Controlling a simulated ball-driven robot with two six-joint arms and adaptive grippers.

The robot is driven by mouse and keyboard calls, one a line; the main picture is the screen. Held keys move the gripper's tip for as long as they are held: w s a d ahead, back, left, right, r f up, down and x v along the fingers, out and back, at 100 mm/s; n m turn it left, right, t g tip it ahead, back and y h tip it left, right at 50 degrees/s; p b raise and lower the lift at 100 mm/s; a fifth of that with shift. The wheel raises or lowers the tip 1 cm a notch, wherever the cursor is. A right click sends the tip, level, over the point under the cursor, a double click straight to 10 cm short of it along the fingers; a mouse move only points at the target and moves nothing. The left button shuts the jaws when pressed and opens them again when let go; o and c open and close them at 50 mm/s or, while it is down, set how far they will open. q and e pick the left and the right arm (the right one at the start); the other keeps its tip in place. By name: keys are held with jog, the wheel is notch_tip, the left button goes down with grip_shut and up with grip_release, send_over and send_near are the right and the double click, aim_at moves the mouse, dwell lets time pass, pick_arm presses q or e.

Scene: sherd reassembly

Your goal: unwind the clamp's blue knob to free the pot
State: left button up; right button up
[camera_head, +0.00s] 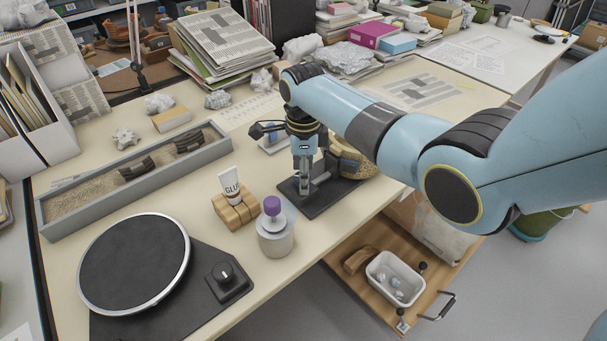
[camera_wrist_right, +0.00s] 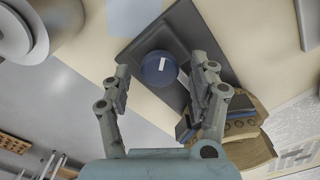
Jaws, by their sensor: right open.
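The clamp stands on a dark base plate (camera_head: 328,197) on the table, mostly hidden by my right gripper in the head view. Its round blue knob (camera_wrist_right: 160,69) with a white mark shows in the right wrist view, just beyond the fingertips and between them. The tan pot (camera_head: 352,163) sits at the clamp behind my gripper; its ridged side (camera_wrist_right: 240,135) shows in the right wrist view. My right gripper (camera_head: 303,172) points down over the clamp, open, with its fingers (camera_wrist_right: 160,85) on either side of the knob. I cannot tell whether they touch it. My left gripper is not in view.
A glue tube (camera_head: 230,186) on a wooden block and a grey jar with a purple top (camera_head: 274,230) stand left of the clamp. A turntable (camera_head: 135,262) and a sand tray (camera_head: 95,197) lie further left. An open drawer (camera_head: 345,270) juts out below the table edge.

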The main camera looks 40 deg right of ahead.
jog(key=shift+f, duration=0.1)
jog(key=c, duration=1.2)
jog(key=shift+o, duration=0.2)
